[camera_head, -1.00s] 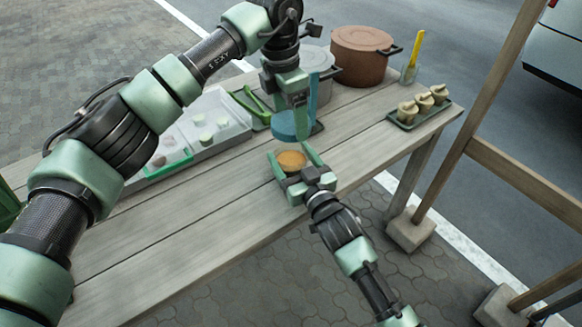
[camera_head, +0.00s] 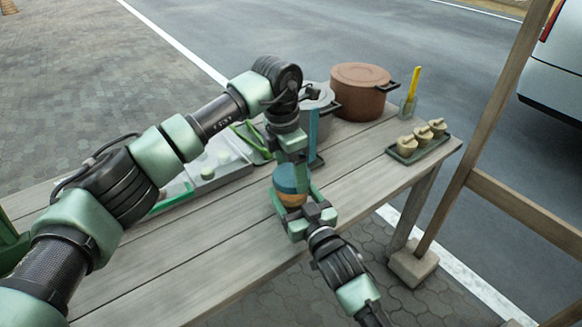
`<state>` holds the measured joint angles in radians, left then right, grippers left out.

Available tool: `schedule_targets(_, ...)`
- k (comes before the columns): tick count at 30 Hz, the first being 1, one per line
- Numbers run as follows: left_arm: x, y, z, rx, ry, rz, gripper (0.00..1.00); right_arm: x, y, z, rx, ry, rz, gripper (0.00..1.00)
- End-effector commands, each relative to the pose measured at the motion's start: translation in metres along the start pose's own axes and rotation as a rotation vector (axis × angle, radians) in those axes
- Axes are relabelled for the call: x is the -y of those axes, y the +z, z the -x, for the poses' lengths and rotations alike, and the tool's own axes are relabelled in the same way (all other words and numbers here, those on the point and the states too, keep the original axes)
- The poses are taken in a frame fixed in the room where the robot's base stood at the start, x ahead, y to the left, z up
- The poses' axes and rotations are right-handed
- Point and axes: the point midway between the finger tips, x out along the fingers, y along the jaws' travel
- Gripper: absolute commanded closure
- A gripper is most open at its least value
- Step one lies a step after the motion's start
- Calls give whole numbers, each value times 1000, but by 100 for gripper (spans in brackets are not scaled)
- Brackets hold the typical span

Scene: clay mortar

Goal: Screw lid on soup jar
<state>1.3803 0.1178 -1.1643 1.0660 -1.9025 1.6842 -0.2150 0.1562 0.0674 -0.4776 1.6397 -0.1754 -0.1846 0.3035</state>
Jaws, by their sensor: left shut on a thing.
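The soup jar (camera_head: 291,199), with orange contents, stands on the wooden table between the fingers of my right gripper (camera_head: 293,203). Those fingers are around it, and whether they press on it is hard to see. My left gripper (camera_head: 290,170) points down from above and is shut on the blue lid (camera_head: 290,180). The lid is right over the jar's mouth and looks level. The fingers and lid hide the jar's rim, so I cannot tell if lid and jar touch.
A brown pot (camera_head: 362,90) and a grey pot (camera_head: 322,110) stand at the back. A glass with a yellow utensil (camera_head: 410,98) and a green tray (camera_head: 412,153) with several small jars are at the right. A clear container (camera_head: 215,165) is behind my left arm. The front left table is bare.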

Motion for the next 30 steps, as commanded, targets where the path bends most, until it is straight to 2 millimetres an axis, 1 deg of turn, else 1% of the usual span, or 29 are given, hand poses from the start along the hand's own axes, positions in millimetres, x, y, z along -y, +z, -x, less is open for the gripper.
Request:
schedule_targets(7, 0, 0, -1, 0, 0, 0, 59, 0, 0, 0, 1, 0, 0, 100)
schedule_targets(17, 0, -2, -17, 0, 0, 1, 59, 0, 0, 0, 1, 0, 0, 100)
schedule_targets(30, 0, -2, -17, 0, 0, 1, 59, 0, 1, 0, 1, 0, 0, 100)
